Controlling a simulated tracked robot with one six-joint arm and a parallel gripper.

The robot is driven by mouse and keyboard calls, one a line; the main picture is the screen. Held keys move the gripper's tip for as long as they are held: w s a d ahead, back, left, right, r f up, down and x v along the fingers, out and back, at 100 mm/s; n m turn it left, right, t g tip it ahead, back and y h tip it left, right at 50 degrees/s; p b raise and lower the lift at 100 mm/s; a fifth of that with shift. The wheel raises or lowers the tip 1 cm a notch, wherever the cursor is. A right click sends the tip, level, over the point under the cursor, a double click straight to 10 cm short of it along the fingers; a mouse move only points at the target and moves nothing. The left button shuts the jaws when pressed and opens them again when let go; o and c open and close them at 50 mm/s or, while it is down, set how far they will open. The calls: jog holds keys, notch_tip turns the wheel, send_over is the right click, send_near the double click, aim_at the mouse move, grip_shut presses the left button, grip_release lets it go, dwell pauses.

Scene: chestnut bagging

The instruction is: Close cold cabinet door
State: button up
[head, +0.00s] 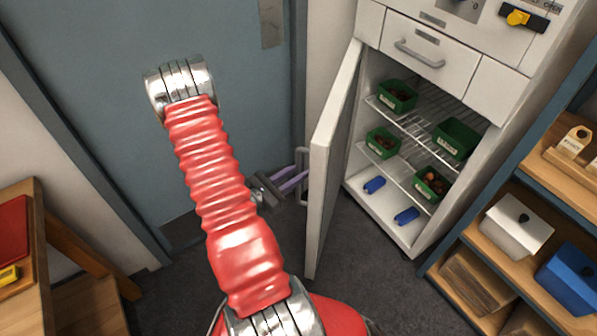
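The cold cabinet (473,94) is white and stands at the right of the head view. Its door (330,165) stands wide open, hinged on the cabinet's left side, with its outer face turned left. A vertical bar handle (300,154) is on that outer face. My gripper (303,180) is at the door's left, partly behind my red arm. Its two purple fingers point right and reach the handle in the picture. A narrow gap shows between them. I cannot tell whether they are around the handle or only beside it.
Inside the cabinet, green bins (396,96) stand on wire shelves, with blue items (374,185) on the floor. A wooden shelf unit (508,264) stands close at the right. A wooden table (44,250) is at the left. A grey-blue door (110,60) is behind my arm.

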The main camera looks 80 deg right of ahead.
jog(key=shift+c, duration=0.4)
grip_shut()
jog(key=shift+s, duration=0.15)
